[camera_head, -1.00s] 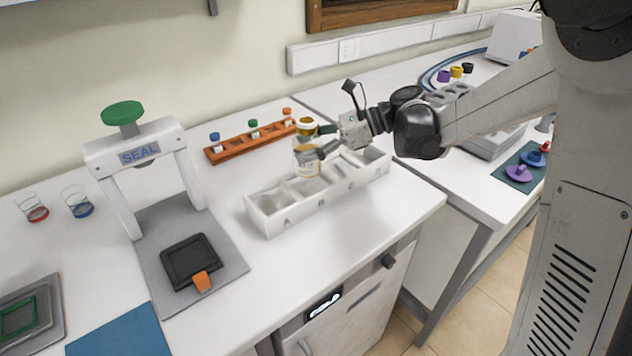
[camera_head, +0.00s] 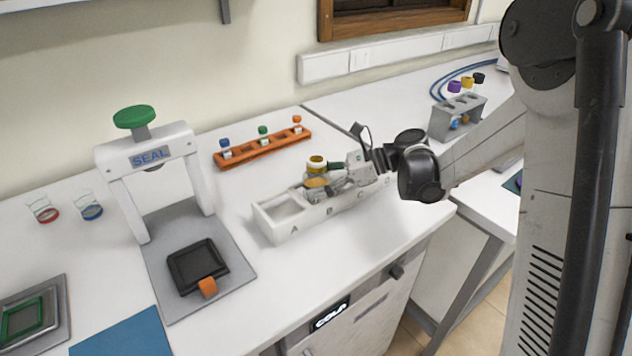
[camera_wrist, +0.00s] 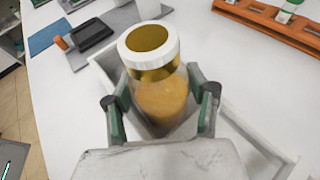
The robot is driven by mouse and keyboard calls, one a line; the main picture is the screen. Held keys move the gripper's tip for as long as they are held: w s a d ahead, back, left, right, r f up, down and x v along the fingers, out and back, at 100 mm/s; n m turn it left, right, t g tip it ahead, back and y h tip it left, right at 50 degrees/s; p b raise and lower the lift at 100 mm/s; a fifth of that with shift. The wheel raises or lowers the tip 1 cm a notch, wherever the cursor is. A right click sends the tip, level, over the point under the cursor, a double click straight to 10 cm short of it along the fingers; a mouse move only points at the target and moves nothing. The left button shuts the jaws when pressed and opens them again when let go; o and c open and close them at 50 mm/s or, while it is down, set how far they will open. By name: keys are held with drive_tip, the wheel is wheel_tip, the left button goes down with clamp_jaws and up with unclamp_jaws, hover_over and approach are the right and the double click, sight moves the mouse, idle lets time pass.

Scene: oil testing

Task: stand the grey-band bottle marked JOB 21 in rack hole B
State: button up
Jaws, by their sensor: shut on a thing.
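The bottle (camera_head: 316,179) has a white-rimmed, gold-topped cap and amber contents. My gripper (camera_head: 319,186) is shut on it, with a green-padded finger on each side in the wrist view (camera_wrist: 160,97). The bottle (camera_wrist: 160,100) looks upright there, its lower part down inside a rack compartment. The white rack (camera_head: 310,222) has lettered holes along its front; A and B are readable. The bottle is in line with the B hole, just right of the empty A hole. Its base is hidden, so I cannot tell whether it touches the floor. No band or job mark is readable.
An orange rack (camera_head: 262,149) with small capped vials stands behind the white rack. The SEAL press (camera_head: 150,160) and its black tray (camera_head: 196,264) are to the left. A grey rack (camera_head: 457,118) stands at the back right. Bare bench lies in front of the white rack.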

drive_tip(key=shift+f, duration=0.15)
drive_tip(key=o, duration=1.7)
drive_tip(key=shift+r, duration=0.25)
drive_tip(key=v, duration=1.2)
drive_tip(key=shift+s+f, duration=0.1)
